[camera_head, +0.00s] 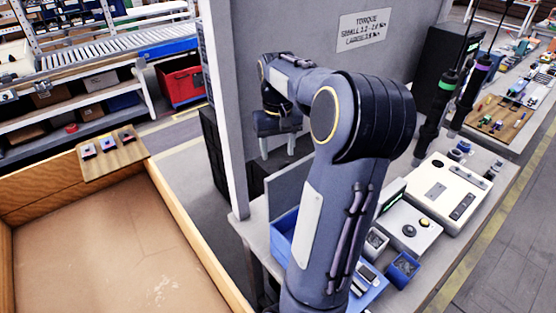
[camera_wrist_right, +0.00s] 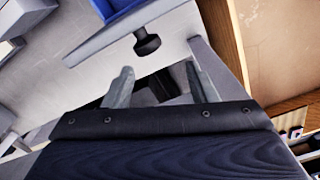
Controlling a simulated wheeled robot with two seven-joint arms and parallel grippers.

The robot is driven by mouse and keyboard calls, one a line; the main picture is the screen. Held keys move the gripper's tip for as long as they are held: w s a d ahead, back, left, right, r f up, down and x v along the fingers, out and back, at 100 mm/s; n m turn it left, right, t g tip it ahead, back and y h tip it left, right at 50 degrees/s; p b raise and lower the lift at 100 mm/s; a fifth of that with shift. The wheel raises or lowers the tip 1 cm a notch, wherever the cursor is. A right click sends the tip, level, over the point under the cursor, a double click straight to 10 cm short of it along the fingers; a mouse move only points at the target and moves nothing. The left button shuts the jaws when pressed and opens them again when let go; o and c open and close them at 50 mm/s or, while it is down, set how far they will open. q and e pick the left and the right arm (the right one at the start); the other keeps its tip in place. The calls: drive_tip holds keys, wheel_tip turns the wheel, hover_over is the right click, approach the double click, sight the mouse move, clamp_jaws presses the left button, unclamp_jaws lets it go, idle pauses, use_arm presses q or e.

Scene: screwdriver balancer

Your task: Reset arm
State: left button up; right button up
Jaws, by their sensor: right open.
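My right arm rises from the bottom middle of the head view, bends at a raised elbow and reaches away from me. My right gripper (camera_head: 278,153) points down at the far end, beside a grey upright panel (camera_head: 224,110). Its two fingers are apart with nothing between them. In the right wrist view the open gripper (camera_wrist_right: 160,85) shows both grey fingers, with a dark object and floor beyond. Two hanging screwdrivers, one with a green band (camera_head: 447,84) and one with a purple band (camera_head: 484,62), are well to the right of the gripper. My left gripper is out of view.
The workbench at right holds a white device (camera_head: 450,188), a blue cup (camera_head: 403,267) and a blue bin (camera_head: 281,240), partly hidden by my arm. A large wooden-edged crate (camera_head: 90,240) stands at left. In the right wrist view a black knob (camera_wrist_right: 147,42) hangs near the fingers.

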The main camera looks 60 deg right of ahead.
wheel_tip(320, 180, up, 2)
drive_tip(key=shift+r, duration=0.15)
idle(0.6)
